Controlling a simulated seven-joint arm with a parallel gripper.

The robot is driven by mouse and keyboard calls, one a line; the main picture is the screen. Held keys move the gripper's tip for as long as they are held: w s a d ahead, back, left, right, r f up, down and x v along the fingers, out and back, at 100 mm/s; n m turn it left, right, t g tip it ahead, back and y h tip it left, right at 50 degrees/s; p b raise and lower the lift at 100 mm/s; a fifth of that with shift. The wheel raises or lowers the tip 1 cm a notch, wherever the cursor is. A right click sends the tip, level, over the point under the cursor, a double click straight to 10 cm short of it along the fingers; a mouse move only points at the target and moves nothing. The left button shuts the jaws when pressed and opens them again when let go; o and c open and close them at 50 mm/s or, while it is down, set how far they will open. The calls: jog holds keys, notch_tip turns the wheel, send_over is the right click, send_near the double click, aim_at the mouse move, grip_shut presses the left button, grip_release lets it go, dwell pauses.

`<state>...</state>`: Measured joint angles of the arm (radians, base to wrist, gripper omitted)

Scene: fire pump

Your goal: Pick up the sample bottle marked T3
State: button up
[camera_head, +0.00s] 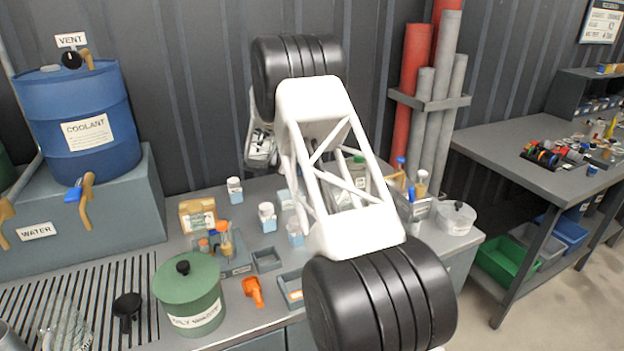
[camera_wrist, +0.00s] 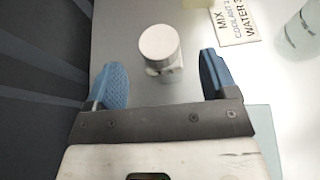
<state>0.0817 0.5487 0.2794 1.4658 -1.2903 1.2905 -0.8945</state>
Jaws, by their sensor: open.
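In the wrist view, a small bottle with a round white cap (camera_wrist: 159,45) stands upright between and slightly beyond the fingertips of my gripper (camera_wrist: 161,68). My gripper is open, with one blue finger on each side, and no contact with the bottle shows. No T3 mark is readable on it. In the head view, several small white-capped bottles with blue lower parts stand on the bench, including one at the back left (camera_head: 235,190), one in the middle (camera_head: 267,217) and one beside my arm (camera_head: 295,231). Their marks are too small to read. My gripper (camera_head: 260,150) is partly hidden behind my arm.
A card reading MIX COOLANT WATER (camera_wrist: 236,18) lies near the bottle, with a clear container (camera_wrist: 301,28) beyond it. The dark wall (camera_wrist: 40,70) is close on the left. A green pot (camera_head: 188,298), an orange object (camera_head: 253,291) and small trays (camera_head: 267,260) occupy the bench front.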

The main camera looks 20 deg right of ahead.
jog(key=shift+d, duration=0.1)
jog(key=shift+x, duration=2.5)
jog(key=shift+f, duration=0.1)
jog(key=shift+c, duration=0.4)
jog(key=c, duration=1)
jog(key=shift+r, duration=5)
